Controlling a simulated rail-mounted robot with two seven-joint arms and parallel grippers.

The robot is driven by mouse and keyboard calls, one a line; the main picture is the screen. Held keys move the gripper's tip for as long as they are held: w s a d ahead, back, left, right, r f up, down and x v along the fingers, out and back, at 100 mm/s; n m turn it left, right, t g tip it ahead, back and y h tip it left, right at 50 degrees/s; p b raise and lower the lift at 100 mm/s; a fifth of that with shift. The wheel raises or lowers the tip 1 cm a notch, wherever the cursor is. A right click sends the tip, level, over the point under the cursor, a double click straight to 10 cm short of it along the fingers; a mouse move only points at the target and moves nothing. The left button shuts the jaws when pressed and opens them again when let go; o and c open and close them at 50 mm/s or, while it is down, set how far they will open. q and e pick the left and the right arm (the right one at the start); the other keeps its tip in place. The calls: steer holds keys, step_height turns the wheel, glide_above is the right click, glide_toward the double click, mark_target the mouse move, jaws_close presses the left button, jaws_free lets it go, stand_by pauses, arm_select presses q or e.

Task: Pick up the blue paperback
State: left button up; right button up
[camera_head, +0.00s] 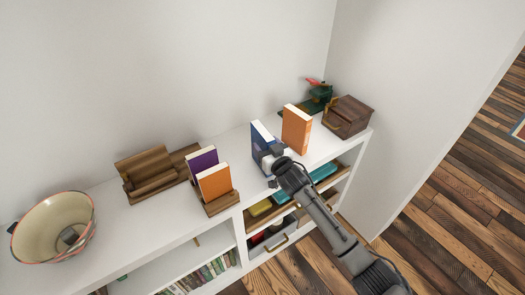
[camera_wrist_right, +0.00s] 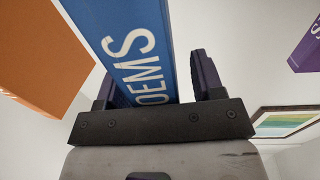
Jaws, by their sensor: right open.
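The blue paperback (camera_head: 262,137) stands upright on the white shelf top, just left of a larger orange book. My right gripper (camera_head: 270,158) is at its near side and hides its lower part. In the right wrist view the blue spine (camera_wrist_right: 132,42) with white letters "OEMS" lies between the two dark fingers of my right gripper (camera_wrist_right: 155,80). The jaws are open, with a clear gap between the spine and the right-hand finger. The left-hand finger is partly hidden behind the book. My left gripper is not in view.
The orange book (camera_head: 297,130) stands close on the right. A wooden box (camera_head: 348,116) and a green object (camera_head: 318,92) are farther right. Left are a purple book (camera_head: 202,160) and a smaller orange book (camera_head: 215,181) in a wooden holder, and a bowl (camera_head: 42,213).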

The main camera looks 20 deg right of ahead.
steer(key=shift+c, duration=0.3)
steer(key=shift+r, duration=0.1)
jaws_close()
steer(key=shift+r, duration=0.1)
